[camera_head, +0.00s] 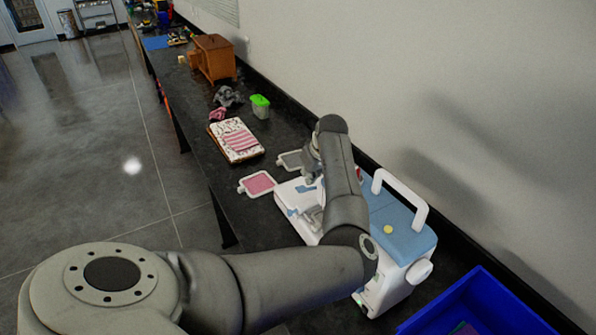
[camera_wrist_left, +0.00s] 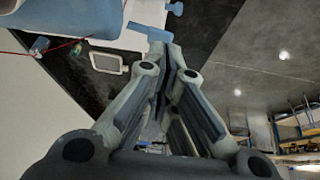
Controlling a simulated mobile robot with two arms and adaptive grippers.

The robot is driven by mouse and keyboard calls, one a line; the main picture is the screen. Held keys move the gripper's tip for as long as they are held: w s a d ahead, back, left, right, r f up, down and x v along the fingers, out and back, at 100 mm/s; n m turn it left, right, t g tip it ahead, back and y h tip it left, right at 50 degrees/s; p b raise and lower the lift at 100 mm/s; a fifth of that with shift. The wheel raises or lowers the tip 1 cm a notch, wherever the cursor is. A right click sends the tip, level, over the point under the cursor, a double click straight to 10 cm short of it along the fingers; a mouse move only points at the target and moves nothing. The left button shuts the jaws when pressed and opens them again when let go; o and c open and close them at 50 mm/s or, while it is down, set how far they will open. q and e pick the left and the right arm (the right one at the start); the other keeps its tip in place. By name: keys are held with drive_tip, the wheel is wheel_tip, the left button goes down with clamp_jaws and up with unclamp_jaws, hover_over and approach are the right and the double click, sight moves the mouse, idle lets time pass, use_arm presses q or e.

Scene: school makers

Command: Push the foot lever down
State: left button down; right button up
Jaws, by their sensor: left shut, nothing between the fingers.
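A white and light-blue sewing machine (camera_head: 400,232) with a white carry handle stands on the dark bench. My left arm covers part of its front. My left gripper (camera_head: 311,178) is low beside the machine's far end, partly hidden by its own wrist. In the left wrist view the gripper (camera_wrist_left: 172,47) is shut and empty. Its fingertips are right by a small blue tab (camera_wrist_left: 148,32) on the white machine body, which may be the foot lever. I cannot tell if they touch. My right gripper is out of view.
A hoop with pink fabric (camera_head: 258,184) and a grey hoop (camera_head: 290,161) lie beyond the machine. A folded cloth (camera_head: 236,140), green-lidded box (camera_head: 260,106) and wooden cabinet (camera_head: 214,58) stand farther along. A blue bin (camera_head: 480,300) is at the near right. A wall borders the bench.

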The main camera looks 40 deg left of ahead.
sight(301, 188)
use_arm(q)
drive_tip(key=b+x, duration=0.4)
drive_tip(key=x, duration=0.1)
drive_tip(key=shift+a+f+b, duration=0.1)
drive_tip(key=shift+f+b, duration=0.25)
drive_tip(key=shift+w+a+f+b, duration=0.1)
drive_tip(key=shift+a+f+b, duration=0.2)
drive_tip(key=shift+f+b, duration=0.3)
drive_tip(key=shift+a+b, duration=0.1)
drive_tip(key=shift+b, duration=0.2)
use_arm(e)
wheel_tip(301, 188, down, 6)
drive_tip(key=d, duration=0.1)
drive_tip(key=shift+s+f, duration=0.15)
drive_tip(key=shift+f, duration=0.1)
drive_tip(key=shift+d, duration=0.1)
